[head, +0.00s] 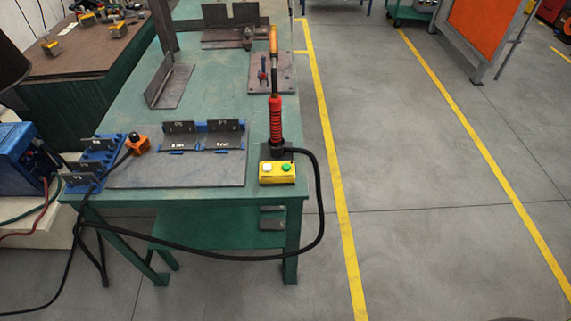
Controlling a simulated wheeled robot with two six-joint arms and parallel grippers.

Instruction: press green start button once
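A yellow button box (277,179) sits at the near right corner of the green work table (215,196). On its top are a white button (267,168) on the left and the green start button (286,167) on the right. Both look uncovered, and nothing touches them. Neither of my grippers shows in the head view.
A red-handled torch (276,118) stands upright right behind the button box, its black cable (318,205) looping off the table's right edge. Blue fixtures with metal plates (205,136) stand to the left. The floor right of the table is clear.

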